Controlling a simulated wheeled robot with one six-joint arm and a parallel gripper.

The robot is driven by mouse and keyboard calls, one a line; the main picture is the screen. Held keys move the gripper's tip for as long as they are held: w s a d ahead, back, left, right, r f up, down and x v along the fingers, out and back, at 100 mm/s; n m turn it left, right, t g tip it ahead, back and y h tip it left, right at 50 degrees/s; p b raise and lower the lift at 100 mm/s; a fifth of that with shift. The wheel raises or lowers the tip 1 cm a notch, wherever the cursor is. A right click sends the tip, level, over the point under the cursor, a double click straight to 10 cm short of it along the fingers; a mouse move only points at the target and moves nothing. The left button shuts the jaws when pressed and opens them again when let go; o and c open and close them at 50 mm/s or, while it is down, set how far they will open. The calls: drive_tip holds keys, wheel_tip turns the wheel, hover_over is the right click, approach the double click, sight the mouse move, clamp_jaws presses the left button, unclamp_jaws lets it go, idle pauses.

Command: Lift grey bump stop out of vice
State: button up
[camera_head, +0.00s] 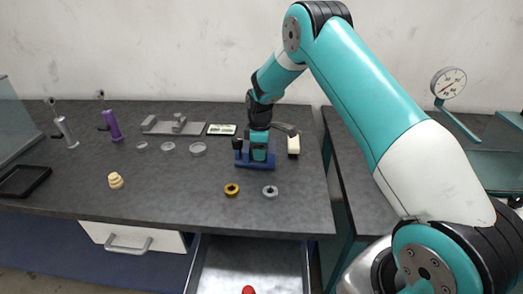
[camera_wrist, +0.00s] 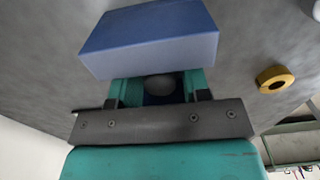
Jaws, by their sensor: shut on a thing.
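The blue vice (camera_head: 240,161) stands on the dark bench below my arm, and its blue block (camera_wrist: 150,40) fills the upper middle of the wrist view. My gripper (camera_head: 259,153) points down at the vice. In the wrist view its two teal fingers (camera_wrist: 160,91) are shut on a rounded grey thing, the grey bump stop (camera_wrist: 160,87). Only its top shows between the fingers, with dark blue beneath it. My gripper hides it in the head view. I cannot tell whether it still touches the vice.
A gold ring (camera_head: 231,189) and a grey ring (camera_head: 270,191) lie in front of the vice. Clear dishes (camera_head: 198,149) and a cream stepped piece (camera_head: 116,180) are left. A drawer (camera_head: 250,262) is open below the bench.

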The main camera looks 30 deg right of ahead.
drive_tip(key=shift+r+p, duration=2.3)
drive_tip(key=shift+r, duration=1.25)
